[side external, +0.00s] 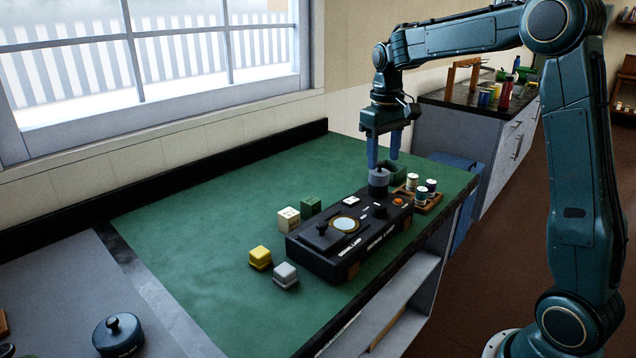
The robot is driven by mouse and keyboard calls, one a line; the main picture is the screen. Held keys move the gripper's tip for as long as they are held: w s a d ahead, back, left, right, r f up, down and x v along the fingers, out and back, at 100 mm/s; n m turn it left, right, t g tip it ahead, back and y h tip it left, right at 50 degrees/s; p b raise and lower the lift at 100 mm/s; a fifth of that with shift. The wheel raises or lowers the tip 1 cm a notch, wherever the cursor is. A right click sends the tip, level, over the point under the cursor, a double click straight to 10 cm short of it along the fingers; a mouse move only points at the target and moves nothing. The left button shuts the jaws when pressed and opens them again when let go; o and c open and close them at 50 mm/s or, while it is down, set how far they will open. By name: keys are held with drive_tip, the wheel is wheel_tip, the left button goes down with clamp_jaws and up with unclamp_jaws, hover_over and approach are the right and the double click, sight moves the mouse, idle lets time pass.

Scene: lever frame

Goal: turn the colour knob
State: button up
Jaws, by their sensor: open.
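A black signal lamp box (335,262) sits near the front edge of the green mat. The box's top also has a round pale lens (345,225), a small black knob (322,229), a white switch (351,201) and an orange button (398,201).
A wooden tray (431,207) with several spools stands close to the box's right. White, green, yellow and grey blocks lie left of the lamp box. The mat's left part is clear. A lidded dark pot (118,335) is at lower left.

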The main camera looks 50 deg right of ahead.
sight(381, 206)
drive_tip(key=f, duration=1.3)
drive_tip(key=shift+s+d, duration=0.1)
drive_tip(key=shift+d, duration=0.15)
drive_tip(key=shift+r, duration=0.1)
drive_tip(key=c, duration=1)
